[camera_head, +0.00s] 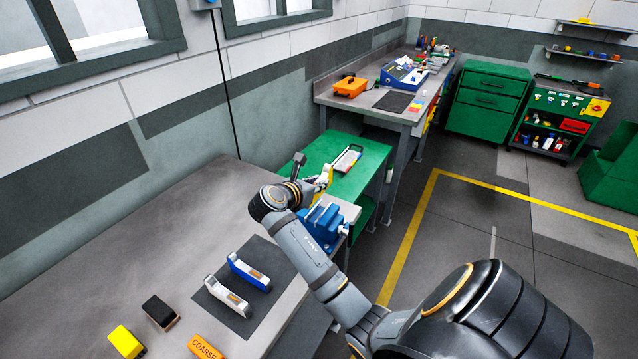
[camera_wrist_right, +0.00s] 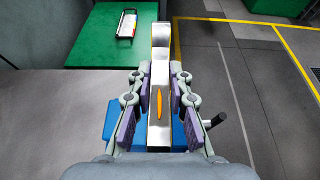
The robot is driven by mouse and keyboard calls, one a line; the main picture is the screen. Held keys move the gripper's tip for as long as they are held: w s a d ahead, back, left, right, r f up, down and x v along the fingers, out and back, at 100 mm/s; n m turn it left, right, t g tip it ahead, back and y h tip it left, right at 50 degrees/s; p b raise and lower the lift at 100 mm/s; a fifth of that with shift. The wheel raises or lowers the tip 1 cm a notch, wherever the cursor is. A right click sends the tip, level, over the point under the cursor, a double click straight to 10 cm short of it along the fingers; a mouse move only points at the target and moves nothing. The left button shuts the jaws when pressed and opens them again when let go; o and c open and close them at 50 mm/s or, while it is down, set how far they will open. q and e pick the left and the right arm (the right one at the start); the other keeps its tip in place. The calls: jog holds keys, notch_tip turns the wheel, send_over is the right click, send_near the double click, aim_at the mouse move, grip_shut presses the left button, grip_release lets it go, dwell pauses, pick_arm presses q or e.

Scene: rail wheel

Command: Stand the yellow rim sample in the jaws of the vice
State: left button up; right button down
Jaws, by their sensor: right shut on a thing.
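The yellow rim sample (camera_head: 326,176) is at the vice in the head view. It shows as a metal-grey bar with an orange mark in the right wrist view (camera_wrist_right: 161,45), held lengthwise between the fingers. My right gripper (camera_wrist_right: 159,98) is shut on it. The blue vice (camera_head: 322,224) stands at the bench corner. It is directly behind and below the gripper in the wrist view (camera_wrist_right: 112,116). I cannot tell whether the sample's lower end is between the jaws, as the gripper covers them. My left gripper is not in view.
White and blue rim samples (camera_head: 228,297) (camera_head: 250,272) lie on a dark mat (camera_head: 213,303). Black, yellow and orange blocks (camera_head: 160,312) (camera_head: 126,341) (camera_head: 205,347) are near the front. A green table (camera_head: 335,150) with a tool stands beyond.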

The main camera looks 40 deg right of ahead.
aim_at(318, 195)
jog(key=shift+d+r, duration=0.1)
jog(key=shift+r+p, duration=0.2)
jog(key=shift+p, duration=0.75)
jog(key=shift+f, duration=2.7)
jog(key=shift+p, duration=0.3)
jog(key=shift+p, duration=0.5)
jog(key=shift+p, duration=0.6)
